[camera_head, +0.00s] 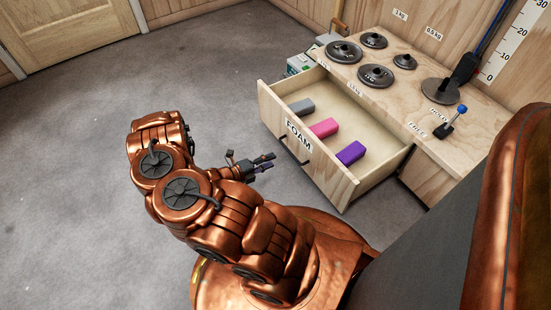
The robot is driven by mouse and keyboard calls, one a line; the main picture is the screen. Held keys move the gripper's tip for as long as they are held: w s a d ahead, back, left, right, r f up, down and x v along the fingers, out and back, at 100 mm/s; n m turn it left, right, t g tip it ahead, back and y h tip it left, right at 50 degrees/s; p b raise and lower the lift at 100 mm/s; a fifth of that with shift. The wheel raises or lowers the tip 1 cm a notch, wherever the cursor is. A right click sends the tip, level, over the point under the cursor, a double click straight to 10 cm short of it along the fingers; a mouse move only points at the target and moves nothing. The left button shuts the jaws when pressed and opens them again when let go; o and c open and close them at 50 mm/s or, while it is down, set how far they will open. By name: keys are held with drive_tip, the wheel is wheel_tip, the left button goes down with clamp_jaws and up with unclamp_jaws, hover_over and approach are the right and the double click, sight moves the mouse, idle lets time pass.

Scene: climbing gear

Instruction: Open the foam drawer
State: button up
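The foam drawer (311,154) is pulled well out of the wooden cabinet, with the word FOAM on its front. Its dark handle (294,152) is on the front panel. Inside lie a grey block (301,107), a pink block (324,128) and a purple block (350,153). My gripper (264,162) is left of the drawer front, apart from the handle. Its dark fingers look spread, with nothing between them. My copper arm hides part of the gripper's base.
The cabinet top (415,95) holds several dark weight discs (376,76) and a lever with a blue knob (451,122). A green-and-white box (300,64) stands behind the drawer. Grey floor (90,190) is clear to the left, with a wooden door (70,35) at the back.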

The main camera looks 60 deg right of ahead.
drive_tip(key=shift+v, duration=0.8)
